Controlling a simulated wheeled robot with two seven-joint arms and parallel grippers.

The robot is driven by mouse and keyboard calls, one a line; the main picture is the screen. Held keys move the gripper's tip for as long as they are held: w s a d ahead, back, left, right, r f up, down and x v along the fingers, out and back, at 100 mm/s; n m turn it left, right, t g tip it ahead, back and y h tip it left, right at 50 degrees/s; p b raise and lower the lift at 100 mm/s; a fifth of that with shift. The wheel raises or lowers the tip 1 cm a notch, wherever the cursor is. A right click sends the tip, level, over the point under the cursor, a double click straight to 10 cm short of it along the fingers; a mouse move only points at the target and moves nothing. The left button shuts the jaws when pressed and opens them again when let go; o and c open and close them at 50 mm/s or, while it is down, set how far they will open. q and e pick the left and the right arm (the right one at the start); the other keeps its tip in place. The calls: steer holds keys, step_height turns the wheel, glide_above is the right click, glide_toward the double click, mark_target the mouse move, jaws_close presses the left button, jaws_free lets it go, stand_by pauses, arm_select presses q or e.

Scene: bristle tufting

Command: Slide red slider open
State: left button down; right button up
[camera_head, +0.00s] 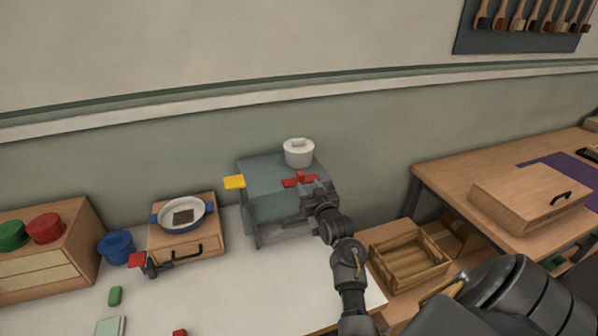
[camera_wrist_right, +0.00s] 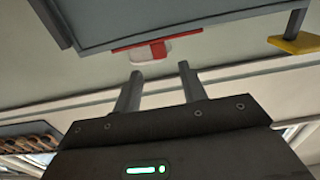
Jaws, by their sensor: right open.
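The box's inside is partly hidden by my arm. My left gripper is out of view.
A white pot (camera_head: 299,154) stands on the grey box, and a yellow tab (camera_head: 234,182) sticks out at its left. A pan (camera_head: 182,213) rests on a small wooden drawer unit. A wooden crate (camera_head: 408,260) is right of my arm.

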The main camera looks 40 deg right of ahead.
mark_target(299, 172)
steer(key=p+x, duration=0.2)
steer(key=x, duration=0.8)
jaws_close()
